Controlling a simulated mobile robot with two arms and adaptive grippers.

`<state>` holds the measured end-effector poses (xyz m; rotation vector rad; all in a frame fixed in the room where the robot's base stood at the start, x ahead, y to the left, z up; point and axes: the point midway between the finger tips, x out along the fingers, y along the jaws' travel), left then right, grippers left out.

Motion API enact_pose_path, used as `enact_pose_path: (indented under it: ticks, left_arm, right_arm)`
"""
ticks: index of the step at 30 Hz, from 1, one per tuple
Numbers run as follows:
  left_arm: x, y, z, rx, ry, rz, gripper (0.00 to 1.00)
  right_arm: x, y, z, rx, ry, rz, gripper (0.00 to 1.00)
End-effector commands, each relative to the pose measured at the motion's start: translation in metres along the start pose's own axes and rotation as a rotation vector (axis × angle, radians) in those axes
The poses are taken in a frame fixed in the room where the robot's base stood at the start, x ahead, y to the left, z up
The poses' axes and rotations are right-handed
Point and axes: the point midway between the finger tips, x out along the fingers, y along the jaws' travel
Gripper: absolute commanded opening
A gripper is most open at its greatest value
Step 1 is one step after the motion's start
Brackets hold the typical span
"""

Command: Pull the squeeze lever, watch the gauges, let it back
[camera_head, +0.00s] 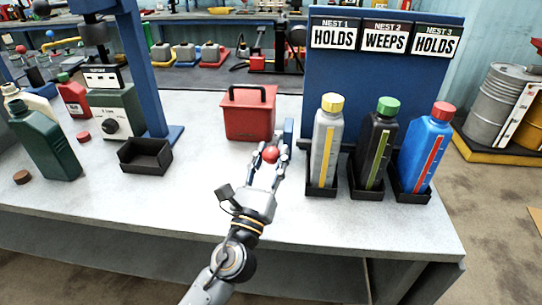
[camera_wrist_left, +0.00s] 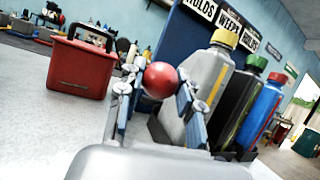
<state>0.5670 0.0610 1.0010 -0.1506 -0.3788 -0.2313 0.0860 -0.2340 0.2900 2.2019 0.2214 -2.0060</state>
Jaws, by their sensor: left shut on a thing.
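My left gripper (camera_head: 270,156) is shut around a red ball-shaped knob (camera_head: 271,154) in the middle of the table. In the left wrist view the knob (camera_wrist_left: 161,80) sits between the two fingers. I take it for the squeeze lever's end; its stem is hidden. Three bottles with marked strips stand in black trays to the right: a grey bottle (camera_head: 321,150) with a yellow cap, a black bottle (camera_head: 365,152) with a green cap and a blue bottle (camera_head: 412,155) with a red cap. Signs above read HOLDS, WEEPS, HOLDS. My right gripper is not in view.
A red box with a black handle (camera_head: 235,118) stands behind my left gripper. A black open tray (camera_head: 145,157), a dark green bottle (camera_head: 47,148) and a green device with a dial (camera_head: 103,106) are at left. The table's front middle (camera_head: 150,208) is clear.

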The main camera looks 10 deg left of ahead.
Motion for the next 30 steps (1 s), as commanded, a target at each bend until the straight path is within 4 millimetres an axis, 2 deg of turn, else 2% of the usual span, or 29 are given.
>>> enact_pose_path:
  ticks: [2, 3, 6, 17, 22, 30]
  left_arm:
    - [-0.001, 0.0, -0.004, -0.001, 0.009, 0.0, 0.0]
    - [-0.001, 0.0, -0.004, -0.001, 0.009, 0.0, 0.42]
    - [-0.001, 0.0, -0.004, -0.001, 0.007, 0.0, 0.59]
    - [-0.004, 0.0, -0.002, -0.001, 0.003, 0.0, 0.59]
    - [-0.028, 0.0, -0.003, -0.002, 0.007, 0.0, 0.59]
    - [-0.086, 0.0, -0.003, 0.003, 0.009, -0.002, 0.59]
  right_arm:
    - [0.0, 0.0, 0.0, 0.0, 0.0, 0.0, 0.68]
    - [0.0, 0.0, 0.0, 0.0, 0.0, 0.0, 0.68]
    - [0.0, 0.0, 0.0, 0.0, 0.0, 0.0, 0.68]
    - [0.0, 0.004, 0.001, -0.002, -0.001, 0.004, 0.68]
    - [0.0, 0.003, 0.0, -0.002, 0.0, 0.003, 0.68]
    - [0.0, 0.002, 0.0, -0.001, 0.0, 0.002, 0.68]
